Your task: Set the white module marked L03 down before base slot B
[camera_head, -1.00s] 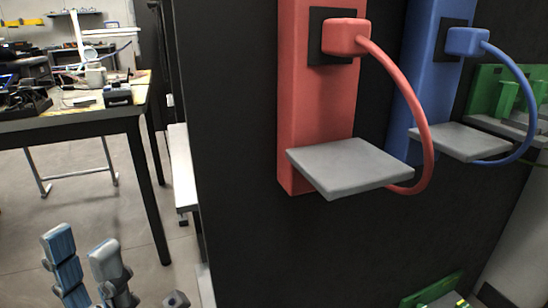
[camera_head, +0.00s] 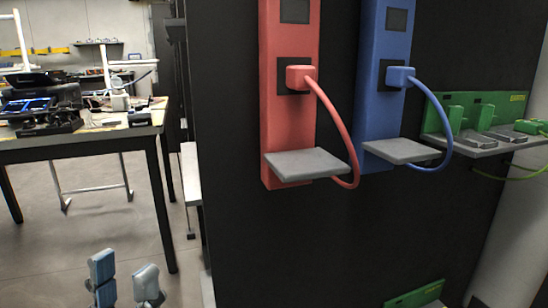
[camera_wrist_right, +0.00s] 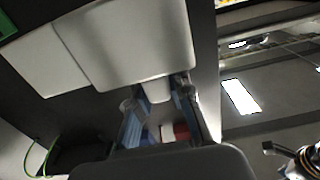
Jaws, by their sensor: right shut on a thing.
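In the right wrist view, a white box-like module (camera_wrist_right: 140,42) fills the upper middle, and a small white stub on it sits between the fingers of my right gripper (camera_wrist_right: 160,108). My right gripper is shut on this stub. No marking L03 is readable on the side that shows. My left gripper (camera_head: 126,284) stands at the bottom left of the head view, its two fingers apart with nothing seen between them. My right gripper and the module are out of the head view. I cannot make out a slot marked B.
A dark panel carries a red column (camera_head: 288,120) and a blue column (camera_head: 377,130), each with a grey shelf and cable. A green fixture (camera_head: 450,100) is at the right. A cluttered table (camera_head: 85,142) stands at the left. Another pale block (camera_wrist_right: 42,62) is beside the module.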

